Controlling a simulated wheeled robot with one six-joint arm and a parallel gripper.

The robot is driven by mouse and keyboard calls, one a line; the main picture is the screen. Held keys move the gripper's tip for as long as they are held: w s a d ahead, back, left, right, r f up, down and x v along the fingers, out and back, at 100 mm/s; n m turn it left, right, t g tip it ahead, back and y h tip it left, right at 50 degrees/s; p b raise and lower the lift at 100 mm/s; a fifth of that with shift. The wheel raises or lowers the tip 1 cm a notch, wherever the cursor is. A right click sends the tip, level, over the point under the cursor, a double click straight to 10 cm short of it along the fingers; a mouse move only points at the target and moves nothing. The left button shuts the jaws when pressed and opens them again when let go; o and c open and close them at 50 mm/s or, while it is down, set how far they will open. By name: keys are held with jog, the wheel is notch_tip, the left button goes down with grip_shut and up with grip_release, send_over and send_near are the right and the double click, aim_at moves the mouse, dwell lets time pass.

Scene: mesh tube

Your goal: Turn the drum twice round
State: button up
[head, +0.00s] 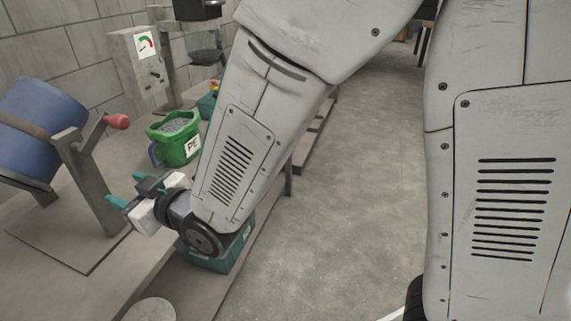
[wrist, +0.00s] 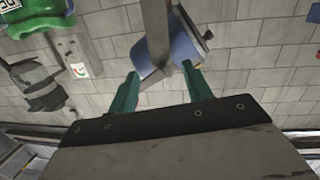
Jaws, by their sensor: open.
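The blue drum (head: 42,118) lies tilted in a grey stand (head: 88,180) at the left of the head view. A crank arm with a red knob (head: 117,121) comes off the drum's near side. My gripper (head: 128,189) has teal fingers, is open, and is empty. It is below and right of the red knob, apart from it, beside the stand. In the wrist view, the open fingers (wrist: 160,71) spread with the blue drum (wrist: 186,46) and a grey bar beyond the gap. I cannot make out the knob there.
A green bucket (head: 186,148) marked PE, filled with grey bits, stands behind my gripper. A grey box with a dial (head: 140,62) is at the back. A teal crate (head: 232,252) sits below my wrist. Floor (head: 340,200) to the right is clear.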

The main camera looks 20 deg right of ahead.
jog(key=w+d+r+m+g+h, duration=0.1)
jog(key=d+m+h, duration=0.15)
jog(key=d, duration=0.45)
jog(key=w+d+m+g+h, duration=0.1)
jog(key=d+h, duration=0.3)
jog(key=d, duration=0.4)
jog(key=s+d+m+g+h, duration=0.1)
jog(key=s+d+g+h, duration=0.1)
jog(key=s+d, duration=0.2)
jog(key=s+d+r+m+g+h, duration=0.1)
jog(key=s+d, duration=0.3)
jog(key=d, duration=0.6)
jog(key=shift+s+r+m+g+h, duration=0.3)
jog(key=shift+s+m+g+h, duration=0.05)
jog(key=shift+m+g, duration=0.25)
